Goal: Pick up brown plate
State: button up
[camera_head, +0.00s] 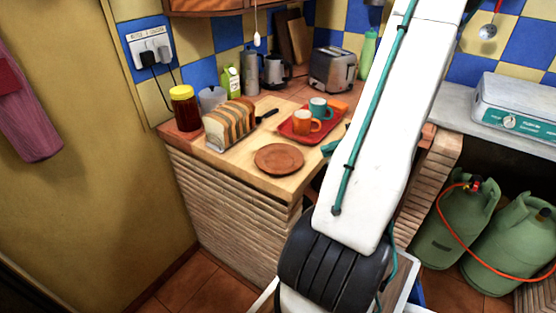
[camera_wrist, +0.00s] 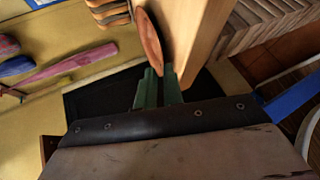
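The brown plate (camera_head: 279,158) is round and lies flat on the wooden counter top, near its front edge, in the head view. In the wrist view the plate (camera_wrist: 150,42) shows nearly edge-on and tilted by the camera's angle, straight ahead of my fingertips. My gripper (camera_wrist: 160,74) has two green fingers with a narrow gap between them, and the plate's near rim lines up with that gap. I cannot tell whether the fingers touch the rim. In the head view, my white arm hides most of the gripper; a teal piece shows to the right of the plate.
A red tray (camera_head: 291,138) with an orange mug (camera_head: 305,122) and a teal mug (camera_head: 320,108) stands behind the plate. Sliced bread (camera_head: 230,125) and a yellow-lidded jar (camera_head: 185,108) are at left. A toaster (camera_head: 333,68) is behind. Gas bottles (camera_head: 458,225) stand at right.

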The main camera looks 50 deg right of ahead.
aim_at(306, 162)
jog(key=x, duration=0.7)
jog(key=shift+w+f, duration=0.15)
jog(key=shift+w, duration=0.15)
grip_shut()
